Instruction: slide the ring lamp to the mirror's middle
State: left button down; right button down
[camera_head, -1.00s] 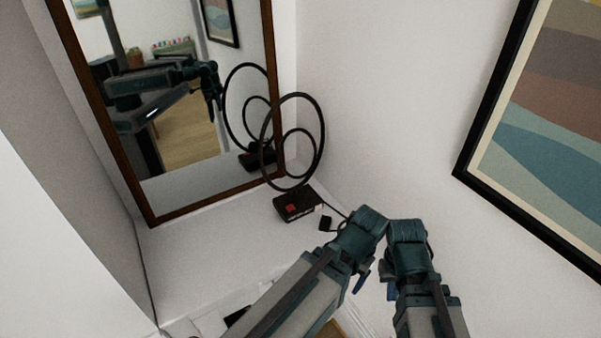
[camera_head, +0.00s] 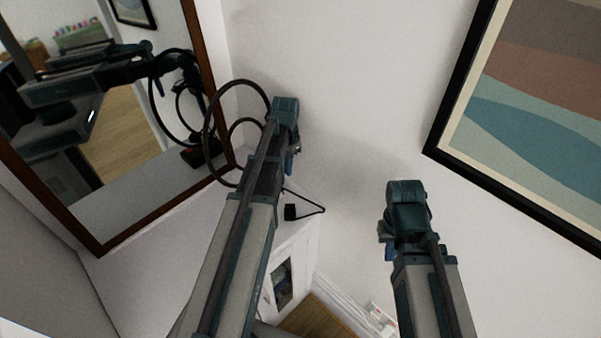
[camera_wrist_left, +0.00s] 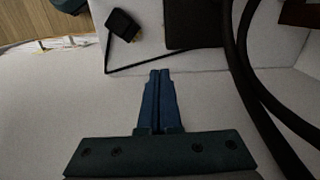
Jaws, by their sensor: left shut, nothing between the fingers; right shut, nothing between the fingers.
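The ring lamp (camera_head: 205,140) has two thin black rings, one inside the other, and stands near the mirror (camera_head: 110,200). My left arm hides its base in the head view. In the left wrist view its dark base (camera_wrist_left: 195,24) is at the top, with the ring curving down the right side. My left gripper (camera_head: 291,163) is shut and empty, on the lamp's right side. In the left wrist view its blue fingers (camera_wrist_left: 159,75) are together, apart from the ring. My right gripper (camera_head: 384,240) is shut and empty, farther right before the wall.
A small black plug box (camera_head: 291,212) on a cord lies near the shelf's right edge; it also shows in the left wrist view (camera_wrist_left: 121,24). The white shelf (camera_head: 130,260) is clear on the left. A framed picture (camera_head: 540,120) hangs on the right wall.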

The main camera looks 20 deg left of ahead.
pick_arm(q)
jog(key=shift+w+a, duration=0.75)
jog(key=shift+a, duration=0.05)
jog(key=shift+f, duration=0.1)
notch_tip(320, 180, down, 10)
jog(key=b, duration=1)
jog(key=shift+s, duration=0.1)
